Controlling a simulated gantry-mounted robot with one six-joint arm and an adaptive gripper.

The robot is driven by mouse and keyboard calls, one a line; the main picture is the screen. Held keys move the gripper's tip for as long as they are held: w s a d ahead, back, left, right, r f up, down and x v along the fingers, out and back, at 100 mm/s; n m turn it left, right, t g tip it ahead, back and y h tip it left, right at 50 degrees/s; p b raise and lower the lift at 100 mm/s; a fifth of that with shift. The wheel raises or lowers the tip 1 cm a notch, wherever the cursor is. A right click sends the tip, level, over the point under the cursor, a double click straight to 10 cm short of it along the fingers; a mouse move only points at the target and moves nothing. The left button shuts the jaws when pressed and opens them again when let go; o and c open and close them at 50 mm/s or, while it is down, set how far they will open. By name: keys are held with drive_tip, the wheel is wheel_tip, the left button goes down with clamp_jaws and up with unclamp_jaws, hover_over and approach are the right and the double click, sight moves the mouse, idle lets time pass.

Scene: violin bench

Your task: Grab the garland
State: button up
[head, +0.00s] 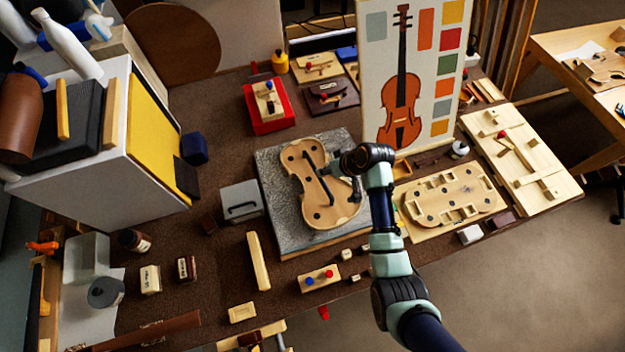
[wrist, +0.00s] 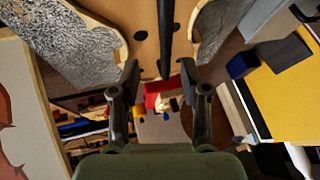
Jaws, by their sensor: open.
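I cannot make out anything that is clearly a garland in either view. My gripper (head: 336,168) is over the pale wooden violin body (head: 318,212), which lies on a grey speckled slab (head: 275,180). In the wrist view my gripper (wrist: 160,76) has its two dark fingers spread apart, with nothing visibly held. The violin body (wrist: 140,20) shows at the top there, with a long dark strip (wrist: 165,35) running down towards the gap between the fingers. Contact between fingers and strip cannot be told.
A tall board with a painted violin (head: 400,95) stands behind my arm. A red tray (head: 268,118) is behind the slab. A white cabinet with a yellow panel (head: 155,130) fills the left. Wooden jigs (head: 450,200) lie to the right. Small blocks lie along the front edge.

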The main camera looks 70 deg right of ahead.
drive_tip(key=x, duration=0.1)
drive_tip(key=b+x, duration=0.1)
drive_tip(key=x, duration=0.3)
drive_tip(key=shift+w+a+f, duration=0.2)
drive_tip(key=shift+w+a, duration=0.05)
drive_tip(key=shift+a, duration=0.1)
clamp_jaws()
drive_tip(key=shift+r, duration=0.1)
